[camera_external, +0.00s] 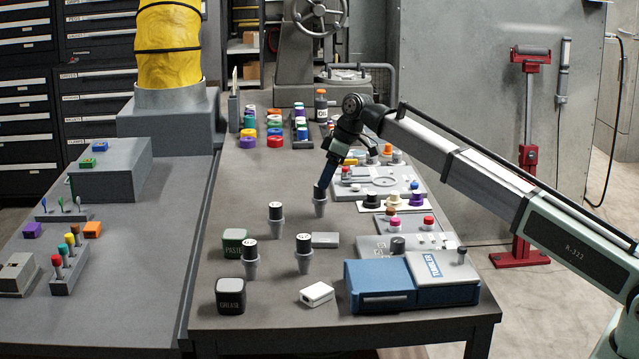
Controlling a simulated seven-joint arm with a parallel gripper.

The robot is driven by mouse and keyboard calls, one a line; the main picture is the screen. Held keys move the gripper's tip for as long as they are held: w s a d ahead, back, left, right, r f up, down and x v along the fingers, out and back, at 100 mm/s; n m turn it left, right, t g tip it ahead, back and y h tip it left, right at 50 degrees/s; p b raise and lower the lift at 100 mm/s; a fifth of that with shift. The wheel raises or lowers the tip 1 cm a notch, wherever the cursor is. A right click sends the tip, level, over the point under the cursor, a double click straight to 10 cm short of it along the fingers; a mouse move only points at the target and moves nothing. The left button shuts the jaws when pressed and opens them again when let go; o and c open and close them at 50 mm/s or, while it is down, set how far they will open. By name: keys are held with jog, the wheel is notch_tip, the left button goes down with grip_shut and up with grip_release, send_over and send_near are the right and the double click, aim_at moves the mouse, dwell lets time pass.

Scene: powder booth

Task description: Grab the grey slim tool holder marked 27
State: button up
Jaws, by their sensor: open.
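Several grey slim tool holders stand upright on the grey table. Three have dark tops with white marks too small to read: one at the middle (277,229), one at the front left (251,268) and one at the front right (303,263). A fourth tool holder (320,209) stands farther back, directly under my gripper (321,191). My gripper points down at its top, which is hidden, so its number cannot be seen. My gripper is open; whether its fingers touch or surround the holder's top is too small to tell.
A green box (236,243), a black box (230,296), a white box (317,294) and a blue case (378,287) stand near the front. Grey panels with coloured knobs (380,183) line the right side.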

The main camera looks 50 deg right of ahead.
aim_at(319, 193)
jog(key=shift+x, duration=3.35)
jog(key=shift+d, duration=0.1)
jog(key=c, duration=1.3)
grip_shut()
jog(key=shift+r, duration=0.1)
